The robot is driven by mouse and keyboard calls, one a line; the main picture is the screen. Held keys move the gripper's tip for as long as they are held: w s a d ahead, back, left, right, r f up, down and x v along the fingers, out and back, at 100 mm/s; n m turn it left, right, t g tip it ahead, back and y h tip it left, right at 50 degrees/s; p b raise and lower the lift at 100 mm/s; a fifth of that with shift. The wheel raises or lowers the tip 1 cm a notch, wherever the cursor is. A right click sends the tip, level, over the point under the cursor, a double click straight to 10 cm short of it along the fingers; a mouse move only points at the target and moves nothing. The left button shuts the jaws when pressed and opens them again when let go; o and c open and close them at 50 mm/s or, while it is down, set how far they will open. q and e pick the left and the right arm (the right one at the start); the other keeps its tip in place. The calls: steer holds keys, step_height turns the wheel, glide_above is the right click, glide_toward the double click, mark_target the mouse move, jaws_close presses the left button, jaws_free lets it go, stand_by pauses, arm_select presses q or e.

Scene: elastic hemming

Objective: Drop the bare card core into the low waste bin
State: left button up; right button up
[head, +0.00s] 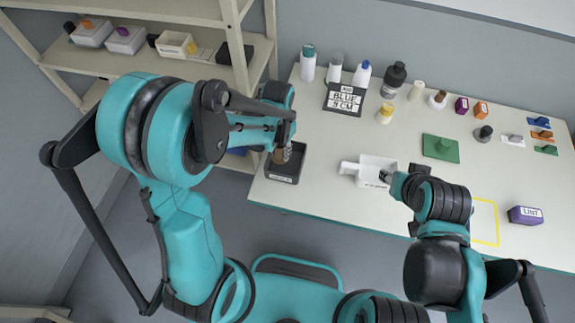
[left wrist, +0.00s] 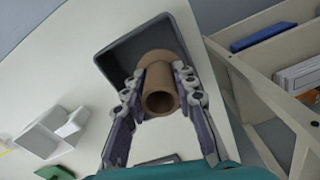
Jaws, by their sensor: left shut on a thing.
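The bare card core is a brown hollow tube (left wrist: 158,72) (head: 281,156). My left gripper (left wrist: 160,92) is shut on it, one finger on each side, and it also shows in the head view (head: 284,143). The low waste bin is a dark, shallow open box (head: 289,176) at the table's left end. It also shows in the left wrist view (left wrist: 112,62). The core is over the bin, its far end overlapping the bin's inside; I cannot tell whether it touches. My right gripper (head: 386,177) is beside a white scoop-like tray (head: 371,169); its fingers are too small to read.
A shelf unit (head: 160,17) with small bins stands at the left. A green block (head: 440,148), yellow outline and purple LINT box (head: 525,215) are at the right.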

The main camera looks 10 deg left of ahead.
arm_select(q)
step_height(320, 180, down, 2)
steer(key=shift+f+b, duration=0.2)
steer(key=shift+b, duration=0.35)
steer(key=o, duration=1)
steer(key=shift+r, duration=0.1)
step_height(320, 180, up, 12)
